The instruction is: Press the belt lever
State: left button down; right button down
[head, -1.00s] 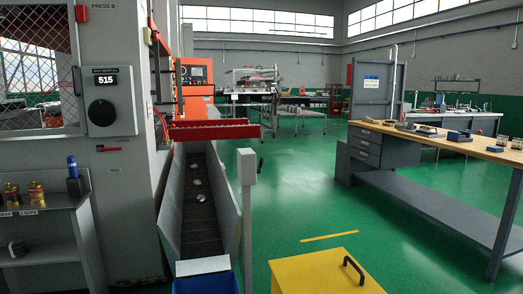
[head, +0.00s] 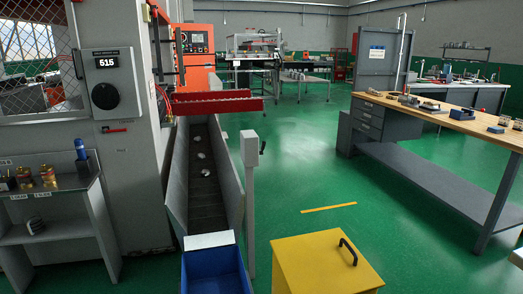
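A small black lever (head: 262,147) sticks out on the right side near the top of a light grey post (head: 250,200). The post stands beside the right wall of a sloping conveyor trough. The dark belt (head: 205,188) runs inside the trough and carries several small shiny pieces. It ends at a white lip above a blue bin (head: 214,270). Neither of my grippers shows in this view, so nothing of mine is seen touching the lever.
The grey press (head: 130,190) and a side shelf (head: 60,215) stand left. A red guard (head: 212,104) crosses the trough. A yellow box (head: 325,268) with a black handle stands front centre. A wooden-topped workbench (head: 430,115) is at right. Green floor between is clear.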

aim_at(263, 144)
jog(key=u, duration=0.35)
jog(key=i+j+u, duration=0.1)
jog(key=j+u, duration=0.2)
jog(key=i+j+u, duration=0.1)
jog(key=j+u, duration=0.25)
jog(key=i+j+u, duration=0.4)
jog(key=j+u, duration=0.25)
jog(key=i+j+u, duration=0.1)
jog(key=i+j, duration=0.25)
jog(key=i, duration=0.15)
jog(key=i+j+u, duration=0.1)
jog(key=i+j, duration=0.25)
jog(key=i, duration=0.15)
jog(key=i+l+z, duration=0.1)
jog(key=i+z, duration=0.5)
jog(key=z, duration=0.15)
jog(key=i+z, duration=0.4)
jog(key=i+l+z, duration=0.1)
jog(key=i+z, duration=0.5)
jog(key=z, duration=0.15)
jog(key=i+j+z, duration=0.1)
jog(key=i+z, duration=0.65)
